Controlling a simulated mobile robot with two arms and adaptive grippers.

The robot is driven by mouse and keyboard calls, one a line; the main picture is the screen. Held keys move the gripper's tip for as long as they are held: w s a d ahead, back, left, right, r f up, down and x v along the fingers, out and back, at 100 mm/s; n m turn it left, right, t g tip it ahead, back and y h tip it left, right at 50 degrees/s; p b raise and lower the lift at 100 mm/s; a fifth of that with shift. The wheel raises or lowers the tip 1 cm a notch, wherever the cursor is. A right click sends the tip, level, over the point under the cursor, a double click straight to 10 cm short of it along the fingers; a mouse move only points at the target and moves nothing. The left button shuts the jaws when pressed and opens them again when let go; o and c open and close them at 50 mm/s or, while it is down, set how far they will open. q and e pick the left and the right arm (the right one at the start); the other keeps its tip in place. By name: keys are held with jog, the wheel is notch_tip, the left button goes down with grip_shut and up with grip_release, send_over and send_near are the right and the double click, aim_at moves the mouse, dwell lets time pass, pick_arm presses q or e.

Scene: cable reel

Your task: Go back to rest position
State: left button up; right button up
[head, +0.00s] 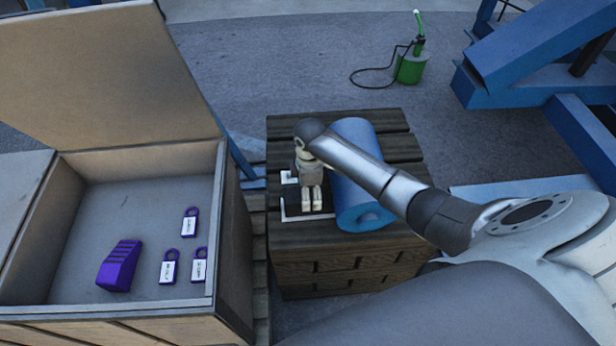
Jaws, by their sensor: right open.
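My right gripper (312,197) points down over the wooden crate (330,265) in the middle of the view. It is open, and I see nothing held between its fingers. My right arm comes in from the right and passes over a blue roll (357,150) lying on the crate. The gripper is just left of this roll. White pieces (289,177) show on the crate top beside and below the gripper, partly hidden by it. Whether the fingers touch the crate top, I cannot tell. My left gripper is not in view.
An open box (232,262) at the left holds a purple block (119,266) and three purple tags (190,222) with white labels. Its lid (95,70) stands up. A green can (411,67) with a hose and blue metal beams (530,50) stand behind. Grey floor is clear between.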

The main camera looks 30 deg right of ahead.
jog(key=r, duration=0.6)
jog(key=shift+w+a+r, duration=0.15)
jog(key=shift+a+r, duration=0.1)
jog(key=shift+a, duration=0.05)
